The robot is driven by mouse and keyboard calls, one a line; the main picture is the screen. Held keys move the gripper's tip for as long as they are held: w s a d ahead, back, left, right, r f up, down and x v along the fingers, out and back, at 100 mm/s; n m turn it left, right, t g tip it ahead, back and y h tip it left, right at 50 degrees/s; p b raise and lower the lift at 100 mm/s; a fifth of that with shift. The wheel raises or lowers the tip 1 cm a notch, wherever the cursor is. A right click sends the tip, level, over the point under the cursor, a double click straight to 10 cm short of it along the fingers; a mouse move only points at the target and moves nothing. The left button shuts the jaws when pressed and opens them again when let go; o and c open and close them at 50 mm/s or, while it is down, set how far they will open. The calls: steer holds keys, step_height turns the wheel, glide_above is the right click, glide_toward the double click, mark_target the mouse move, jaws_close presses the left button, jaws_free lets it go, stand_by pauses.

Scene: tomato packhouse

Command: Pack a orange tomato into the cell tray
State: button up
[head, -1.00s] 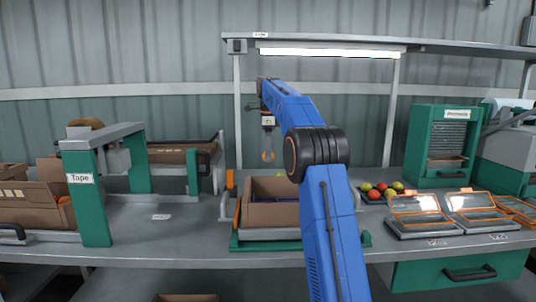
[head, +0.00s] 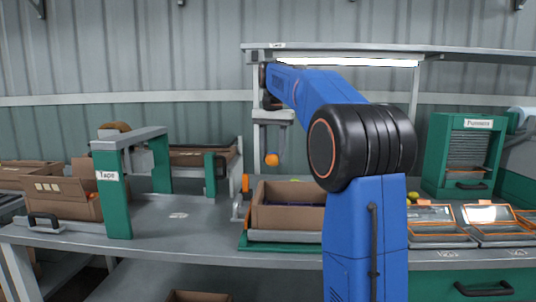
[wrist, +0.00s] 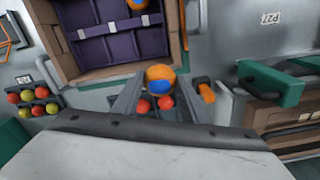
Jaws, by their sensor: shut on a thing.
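My gripper (head: 272,153) is shut on an orange tomato (wrist: 160,73) with a blue patch. In the head view the held tomato (head: 272,160) hangs high, over the back left part of the cardboard box. In the wrist view it sits between my fingertips, just outside the box wall. Another orange tomato (wrist: 138,4) shows at the top edge of the wrist view, at the tray. Two reddish round spots show between my fingers, unclear what they are.
Several red and yellow-green tomatoes (wrist: 40,93) lie in a dark holder beside the box. A green tape frame (head: 112,195) stands left of the box. A lamp shelf (head: 345,62) hangs above. Orange-rimmed trays (head: 430,215) lie at right.

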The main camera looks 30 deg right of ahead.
steer(key=shift+s+a+f+n, duration=0.2)
steer(key=shift+s+f+n, duration=0.5)
steer(key=shift+f, duration=1.35)
steer(key=shift+s+a+f+n, duration=0.25)
steer(key=shift+s+f+n, duration=0.5)
steer(key=shift+f, duration=1.3)
steer(key=shift+s+a+f+n, duration=0.3)
steer(key=shift+s+f, duration=0.7)
steer(key=shift+f, duration=1.05)
steer(key=shift+d, duration=0.1)
steer(key=o, duration=0.8)
steer(key=shift+c, duration=1.3)
